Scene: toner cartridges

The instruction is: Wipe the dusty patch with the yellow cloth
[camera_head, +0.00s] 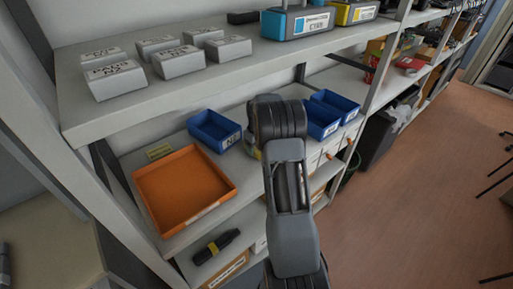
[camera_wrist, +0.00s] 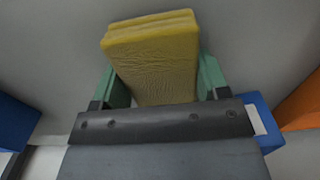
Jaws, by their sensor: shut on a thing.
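The yellow cloth (camera_wrist: 150,45) is a thick, wrinkled, folded block in the wrist view. My gripper (camera_wrist: 157,78) is shut on it, with one green finger at each side. The cloth is over the grey shelf surface; I cannot tell whether it touches it. In the head view my arm hides most of the gripper, and only a small yellowish bit (camera_head: 253,150) shows beside the arm, between the blue bins. I cannot make out the dusty patch in either view; my arm and the cloth cover part of the shelf.
On the middle shelf are an orange tray (camera_head: 183,189), a blue bin (camera_head: 214,131) left of my arm and two more blue bins (camera_head: 322,117) right of it. The upper shelf (camera_head: 90,125) holds several grey boxes and toner cartridges. A black cartridge (camera_head: 216,246) lies below.

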